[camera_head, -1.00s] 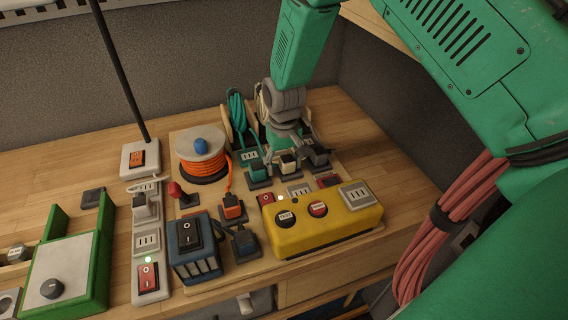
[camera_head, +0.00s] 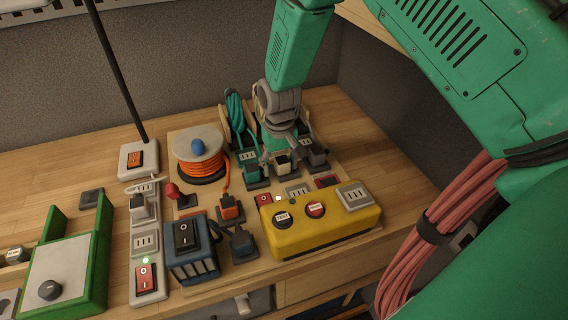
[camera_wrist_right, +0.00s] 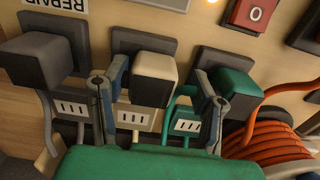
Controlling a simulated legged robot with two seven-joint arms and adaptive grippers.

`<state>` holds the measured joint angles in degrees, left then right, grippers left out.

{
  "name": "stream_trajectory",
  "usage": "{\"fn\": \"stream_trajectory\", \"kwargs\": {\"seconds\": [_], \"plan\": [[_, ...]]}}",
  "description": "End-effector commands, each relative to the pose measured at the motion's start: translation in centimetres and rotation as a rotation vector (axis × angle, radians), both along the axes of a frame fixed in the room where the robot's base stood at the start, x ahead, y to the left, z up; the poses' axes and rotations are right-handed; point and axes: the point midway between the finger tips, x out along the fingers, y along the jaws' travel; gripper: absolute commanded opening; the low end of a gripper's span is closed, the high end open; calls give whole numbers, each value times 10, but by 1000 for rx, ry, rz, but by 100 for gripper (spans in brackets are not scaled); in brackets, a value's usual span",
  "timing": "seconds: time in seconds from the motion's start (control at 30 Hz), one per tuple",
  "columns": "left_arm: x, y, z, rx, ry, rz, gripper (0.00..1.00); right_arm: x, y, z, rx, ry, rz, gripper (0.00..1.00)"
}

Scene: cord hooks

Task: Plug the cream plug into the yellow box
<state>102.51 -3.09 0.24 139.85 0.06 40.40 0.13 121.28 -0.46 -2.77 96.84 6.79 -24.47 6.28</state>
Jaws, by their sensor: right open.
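The cream plug (camera_head: 282,164) stands on a dark base at the back of the board, between a teal plug and a grey plug. In the right wrist view the cream plug (camera_wrist_right: 153,77) is between the spread fingers of my right gripper (camera_wrist_right: 160,92), with gaps on both sides. In the head view my right gripper (camera_head: 282,153) is over the plug from behind and partly hides its cord. The yellow box (camera_head: 325,232) lies at the front right, with a slotted socket (camera_head: 354,194) on top. My left gripper is not in view.
The grey plug (camera_wrist_right: 36,60) and the teal plug (camera_wrist_right: 235,92) stand close to the fingers. An orange cord reel (camera_head: 200,158), a blue box (camera_head: 190,248) and a white power strip (camera_head: 146,240) are to the left. Bare wood lies right of the board.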

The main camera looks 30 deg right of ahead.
Motion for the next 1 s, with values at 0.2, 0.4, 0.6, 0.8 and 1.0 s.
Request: {"fn": "stream_trajectory", "kwargs": {"seconds": [0.2,0.4,0.6,0.8,1.0], "plan": [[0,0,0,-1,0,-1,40,0,2,0,-3,0,0,22],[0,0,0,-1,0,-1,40,0,5,1,-6,0,0,0],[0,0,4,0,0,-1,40,0,5,7,-5,-1,0,0],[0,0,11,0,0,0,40,0,2,14,-3,0,0,0],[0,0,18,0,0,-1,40,0,1,22,-1,-1,-1,0]]}}
